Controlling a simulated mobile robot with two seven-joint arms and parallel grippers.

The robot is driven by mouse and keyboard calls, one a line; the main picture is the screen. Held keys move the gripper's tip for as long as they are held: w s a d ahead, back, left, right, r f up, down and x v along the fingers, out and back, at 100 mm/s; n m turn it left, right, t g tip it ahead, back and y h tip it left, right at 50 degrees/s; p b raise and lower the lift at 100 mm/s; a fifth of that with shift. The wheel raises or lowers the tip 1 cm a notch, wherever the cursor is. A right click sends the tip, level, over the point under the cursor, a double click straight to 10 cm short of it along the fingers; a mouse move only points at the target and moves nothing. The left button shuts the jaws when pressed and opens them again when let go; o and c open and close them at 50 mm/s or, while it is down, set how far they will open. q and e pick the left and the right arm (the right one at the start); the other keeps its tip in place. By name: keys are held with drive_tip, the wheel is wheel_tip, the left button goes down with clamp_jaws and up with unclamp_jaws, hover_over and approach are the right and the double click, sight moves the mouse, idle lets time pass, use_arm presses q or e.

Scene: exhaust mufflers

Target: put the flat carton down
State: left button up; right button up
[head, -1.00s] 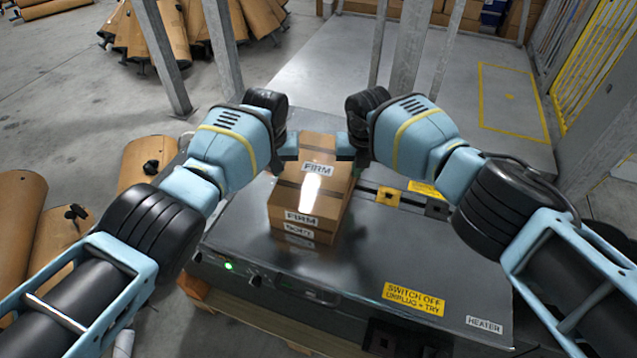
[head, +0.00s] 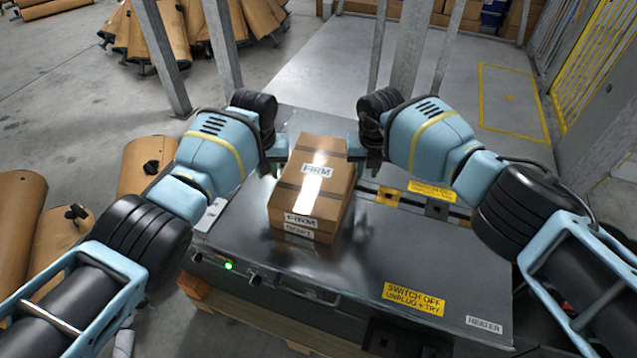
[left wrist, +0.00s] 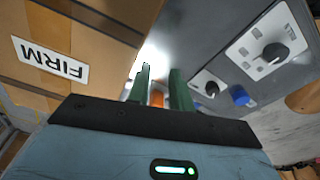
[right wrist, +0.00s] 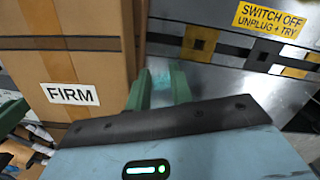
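The brown carton (head: 325,198) with dark bands and white FIRM labels rests on the dark top of the heater unit (head: 400,255). My left gripper (head: 279,158) is beside its left face, with a gap between. In the left wrist view, its green fingers (left wrist: 160,88) stand slightly apart and empty, with the carton (left wrist: 75,45) to their left. My right gripper (head: 362,160) is beside the right face, also clear of the carton. In the right wrist view, its fingers (right wrist: 161,88) are slightly apart and empty, with the carton (right wrist: 75,68) to their left.
Grey posts (head: 222,45) rise behind. Brown mufflers (head: 15,215) lie on the floor at left.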

use_arm(q)
drive_tip(key=shift+r, duration=0.15)
wheel_tip(320, 180, up, 12)
drive_tip(key=s, duration=0.1)
drive_tip(key=shift+s, duration=0.2)
idle(0.4)
use_arm(e)
wheel_tip(320, 180, up, 12)
drive_tip(key=s, duration=0.1)
drive_tip(key=shift+s, duration=0.25)
use_arm(q)
drive_tip(key=shift+f, duration=0.25)
use_arm(e)
drive_tip(key=shift+f, duration=0.1)
idle(0.4)
